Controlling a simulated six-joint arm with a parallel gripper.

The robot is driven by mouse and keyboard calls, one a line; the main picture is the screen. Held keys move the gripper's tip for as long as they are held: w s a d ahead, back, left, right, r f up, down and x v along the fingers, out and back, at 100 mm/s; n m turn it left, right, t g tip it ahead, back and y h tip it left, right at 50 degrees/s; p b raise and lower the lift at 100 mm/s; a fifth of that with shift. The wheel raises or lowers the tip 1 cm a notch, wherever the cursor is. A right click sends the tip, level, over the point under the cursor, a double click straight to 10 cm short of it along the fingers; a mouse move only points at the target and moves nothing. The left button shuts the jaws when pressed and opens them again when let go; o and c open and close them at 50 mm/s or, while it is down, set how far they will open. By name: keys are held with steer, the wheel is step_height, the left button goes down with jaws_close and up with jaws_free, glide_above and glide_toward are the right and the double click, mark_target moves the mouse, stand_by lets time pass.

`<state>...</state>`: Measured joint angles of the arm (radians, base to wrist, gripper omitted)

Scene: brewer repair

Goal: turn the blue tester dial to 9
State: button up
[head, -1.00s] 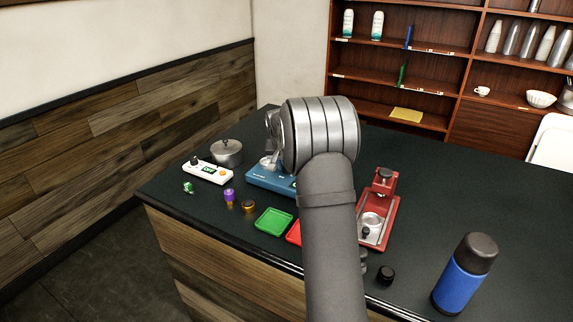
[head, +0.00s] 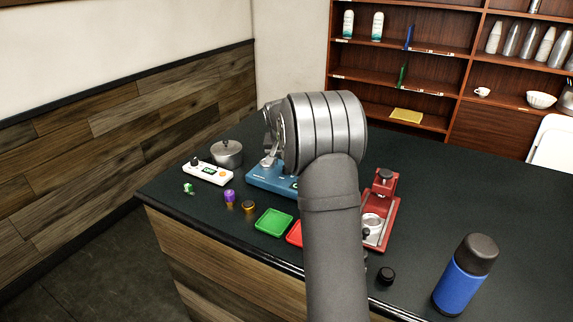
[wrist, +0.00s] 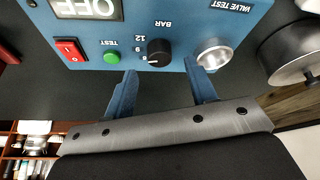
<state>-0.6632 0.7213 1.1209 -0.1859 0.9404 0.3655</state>
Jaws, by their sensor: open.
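The blue tester (head: 262,178) stands on the dark counter, partly hidden behind my arm in the head view. Its front panel fills the top of the wrist view (wrist: 185,18), upside down. The black dial (wrist: 159,52) sits under the label BAR, with the marks 12, 9 and another by it; its pointer setting is hard to read. My gripper (wrist: 165,84) is open in the wrist view, its two blue fingers apart and pointing at the panel. The dial lies beyond the fingertips, roughly between them, with nothing held. The fingertips are hidden in the head view.
On the panel are a display (wrist: 88,8) reading OFF, a red switch (wrist: 70,49), a green TEST button (wrist: 111,57) and a silver valve fitting (wrist: 213,54). A pot (head: 227,154) stands left of the tester. Green tray (head: 273,222) and red brewer (head: 380,215) are nearby.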

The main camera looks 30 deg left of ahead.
steer(key=v, duration=1.3)
steer(key=shift+r, duration=0.4)
steer(key=shift+s, duration=0.1)
steer(key=x, duration=1.7)
steer(key=shift+f, duration=0.2)
